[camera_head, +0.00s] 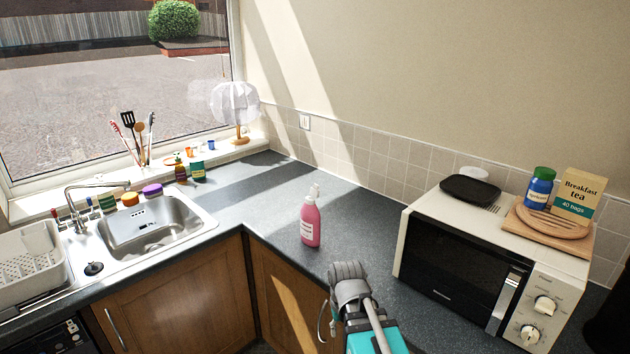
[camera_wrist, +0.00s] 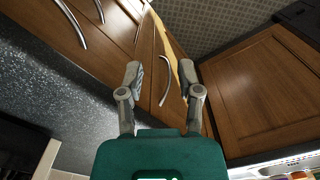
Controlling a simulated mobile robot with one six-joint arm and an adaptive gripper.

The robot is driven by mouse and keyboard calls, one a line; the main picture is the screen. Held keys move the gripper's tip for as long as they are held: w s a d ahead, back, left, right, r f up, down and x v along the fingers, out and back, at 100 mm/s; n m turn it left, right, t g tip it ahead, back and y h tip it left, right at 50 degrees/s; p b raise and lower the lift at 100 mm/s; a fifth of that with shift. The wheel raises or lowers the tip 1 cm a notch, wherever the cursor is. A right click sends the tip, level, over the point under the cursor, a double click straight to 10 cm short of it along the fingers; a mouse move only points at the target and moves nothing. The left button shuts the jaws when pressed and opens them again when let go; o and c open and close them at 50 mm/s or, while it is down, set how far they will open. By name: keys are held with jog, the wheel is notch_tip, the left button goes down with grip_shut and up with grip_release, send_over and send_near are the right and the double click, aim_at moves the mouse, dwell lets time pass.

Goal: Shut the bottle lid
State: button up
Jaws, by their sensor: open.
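A pink bottle (camera_head: 310,225) with a white label stands upright on the dark worktop near the inner corner. Its white top (camera_head: 314,192) rises to a narrow tip; it is too small to tell how the lid sits. My gripper (camera_head: 349,270) is in front of the bottle and to its right, apart from it, near the worktop's front edge. In the wrist view my gripper (camera_wrist: 161,75) has its two fingers spread with nothing between them, facing the wooden cupboard doors. The bottle is not in the wrist view.
A white microwave (camera_head: 455,270) stands to the right, bearing a dark plate, boards, a blue bottle (camera_head: 540,188) and a tea box (camera_head: 577,195). A sink (camera_head: 150,232) and a dish rack (camera_head: 30,270) are at left. The worktop (camera_head: 275,205) around the pink bottle is clear.

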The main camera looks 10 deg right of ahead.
aim_at(315, 190)
jog(key=w+d+r+n+p, duration=0.1)
jog(key=w+r+n+p, duration=0.1)
jog(key=w+r+p, duration=0.8)
jog(key=w+d+r+n+g+y+p, duration=0.1)
jog(key=w+r+n+p, duration=0.1)
jog(key=w+r+p, duration=0.9)
jog(key=w+d+r+n+y+p, duration=0.1)
jog(key=w+r+n+p, duration=0.2)
jog(key=w+r+p, duration=0.8)
jog(key=w+r, duration=0.2)
jog(key=w, duration=1.2)
jog(key=shift+w+d+g, duration=0.2)
jog(key=shift+d+g, duration=0.1)
jog(key=shift+d, duration=0.05)
jog(key=shift+f, duration=0.25)
jog(key=b+x, duration=1.3)
jog(key=shift+s+a+f, duration=0.1)
jog(key=shift+a+f, duration=0.1)
grip_shut()
